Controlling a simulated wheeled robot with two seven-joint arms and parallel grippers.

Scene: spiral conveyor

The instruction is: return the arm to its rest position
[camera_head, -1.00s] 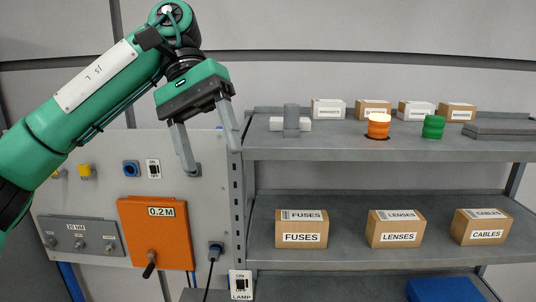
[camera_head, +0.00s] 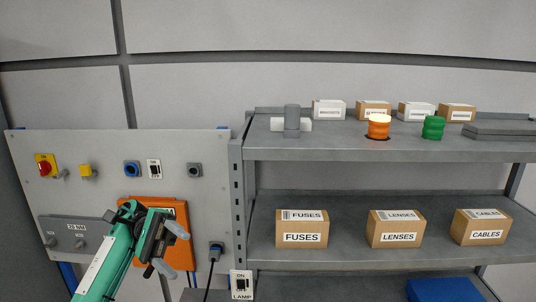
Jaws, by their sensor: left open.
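My left arm is green and comes in from the bottom left. Its gripper (camera_head: 164,250) is low in the view, in front of the orange box (camera_head: 184,216) on the grey panel (camera_head: 210,150). The gripper is open, with nothing seen between its fingers. It hides much of the orange box and its label. I cannot tell whether it touches the box. My right gripper is not in view.
The panel carries a red knob (camera_head: 44,168), a blue socket (camera_head: 132,169) and a plugged cable (camera_head: 215,250). At right, a grey shelf (camera_head: 360,152) holds cartons such as the FUSES box (camera_head: 302,229), an orange spool (camera_head: 378,127) and a green spool (camera_head: 433,128).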

